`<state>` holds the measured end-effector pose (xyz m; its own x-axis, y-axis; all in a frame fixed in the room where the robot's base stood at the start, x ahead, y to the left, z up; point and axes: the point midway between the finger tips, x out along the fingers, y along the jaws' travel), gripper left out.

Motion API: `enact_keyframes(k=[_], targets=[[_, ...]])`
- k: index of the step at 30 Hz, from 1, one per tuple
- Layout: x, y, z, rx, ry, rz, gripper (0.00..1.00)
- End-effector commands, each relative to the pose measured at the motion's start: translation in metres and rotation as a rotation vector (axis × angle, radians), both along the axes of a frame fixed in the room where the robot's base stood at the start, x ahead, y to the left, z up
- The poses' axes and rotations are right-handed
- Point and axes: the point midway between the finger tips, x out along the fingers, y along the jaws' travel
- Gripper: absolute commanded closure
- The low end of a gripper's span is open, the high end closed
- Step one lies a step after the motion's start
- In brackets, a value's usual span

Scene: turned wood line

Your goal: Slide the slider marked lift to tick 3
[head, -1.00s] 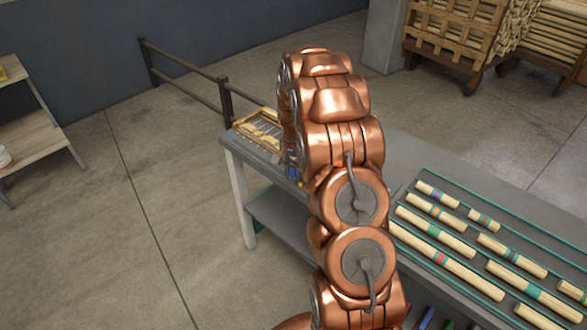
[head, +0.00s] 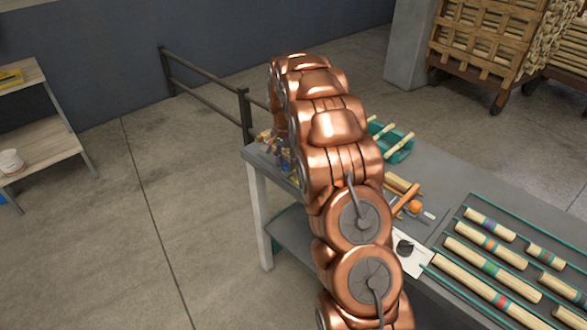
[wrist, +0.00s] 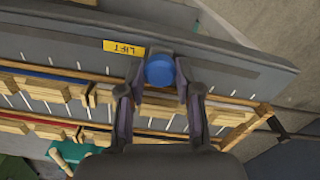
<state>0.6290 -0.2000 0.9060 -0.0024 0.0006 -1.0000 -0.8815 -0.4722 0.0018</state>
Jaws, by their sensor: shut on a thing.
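The lift slider's round blue knob (wrist: 160,70) shows in the wrist view, between the fingertips of my gripper (wrist: 160,88). My gripper is shut on the knob. A yellow label (wrist: 124,47) reading LIFT, upside down in this view, sits on the grey panel just left of the knob. White tick lines (wrist: 82,66) run along the panel; their numbers cannot be read. In the head view my copper arm hides the slider and most of the gripper.
Wooden strips (wrist: 60,95) lie beside the panel. In the head view, a teal rack (head: 402,150) and banded wooden rods (head: 490,224) lie on the grey workbench (head: 440,178). A dark rail (head: 205,92) stands behind the bench's left end. Open floor lies left of the bench.

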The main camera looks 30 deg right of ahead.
Motion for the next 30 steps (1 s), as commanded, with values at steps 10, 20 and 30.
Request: enact_keyframes(k=[10,20,30], targets=[[0.041,0.011,-0.002,-0.001,-0.004,0.004,1.0],[0.07,0.018,-0.002,0.001,-0.002,0.002,1.0],[0.085,0.02,0.0,0.0,-0.004,-0.002,1.0]])
